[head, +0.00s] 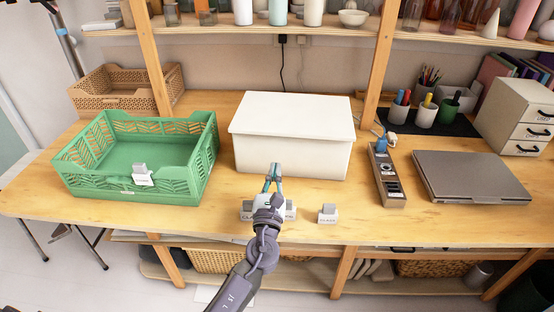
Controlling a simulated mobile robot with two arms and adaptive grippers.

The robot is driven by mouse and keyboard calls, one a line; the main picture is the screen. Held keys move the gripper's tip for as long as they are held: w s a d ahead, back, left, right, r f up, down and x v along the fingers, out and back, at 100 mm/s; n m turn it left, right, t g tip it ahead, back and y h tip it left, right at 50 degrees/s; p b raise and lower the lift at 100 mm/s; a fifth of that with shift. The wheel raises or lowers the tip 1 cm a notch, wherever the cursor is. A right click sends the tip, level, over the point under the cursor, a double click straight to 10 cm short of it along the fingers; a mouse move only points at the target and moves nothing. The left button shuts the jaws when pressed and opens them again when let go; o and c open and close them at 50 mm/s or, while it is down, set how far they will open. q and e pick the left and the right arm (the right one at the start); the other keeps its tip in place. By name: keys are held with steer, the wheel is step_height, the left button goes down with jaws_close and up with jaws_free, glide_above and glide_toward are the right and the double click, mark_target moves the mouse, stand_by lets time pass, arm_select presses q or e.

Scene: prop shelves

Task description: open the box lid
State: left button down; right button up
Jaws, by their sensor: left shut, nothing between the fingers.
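A white box (290,155) stands on the wooden table in the middle of the head view. Its flat white lid (292,113) lies on top and looks closed. My left gripper (273,172) is in front of the box, close to its lower front wall. Its fingers are together and nothing shows between them. I cannot tell whether the fingertips touch the box. The gripper hides part of the box's lower front and a small label stand. My right gripper is not in view.
A green crate (75,171) stands left of the box, with a tan crate (101,95) behind it. On the right are a power strip (386,178), a closed laptop (470,177) and pen cups (426,113). A small label block (328,214) is near the front edge. Wooden posts flank the box's back.

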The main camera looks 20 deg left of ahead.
arm_select(q)
steer(key=x, duration=0.7)
steer(key=shift+w+a+r, duration=0.1)
steer(key=shift+w+r, duration=0.1)
steer(key=shift+w, duration=0.4)
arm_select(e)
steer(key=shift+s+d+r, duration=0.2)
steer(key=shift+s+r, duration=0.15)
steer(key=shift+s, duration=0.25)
arm_select(q)
steer(key=shift+r+p, duration=0.15)
steer(key=shift+p, duration=0.2)
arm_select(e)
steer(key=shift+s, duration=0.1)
